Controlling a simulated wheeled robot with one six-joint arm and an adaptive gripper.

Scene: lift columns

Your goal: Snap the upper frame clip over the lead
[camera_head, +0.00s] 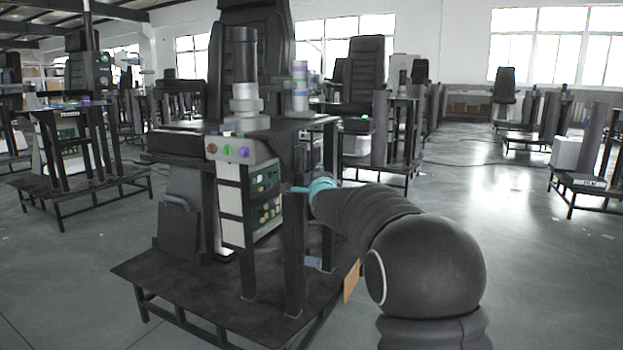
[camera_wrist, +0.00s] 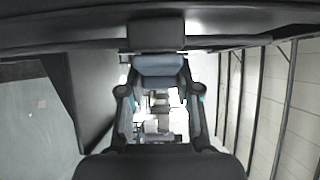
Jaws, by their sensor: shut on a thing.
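The column frame stands on a dark base plate, and a small light-blue piece, apparently the upper frame clip (camera_head: 294,189), shows at its dark front post (camera_head: 294,240). My gripper (camera_head: 308,188) is at that post, reaching in from the right, and looks small and partly hidden there. In the wrist view my gripper (camera_wrist: 160,105) has its two dark fingers either side of a bright gap, with a blue-grey block (camera_wrist: 160,68) above. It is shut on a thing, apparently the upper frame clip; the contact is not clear. I cannot make out the lead.
A control box (camera_head: 243,151) with coloured buttons and a green board (camera_head: 265,197) are left of the post. The black base plate (camera_head: 190,290) juts out below. Open floor (camera_head: 540,270) lies to the right.

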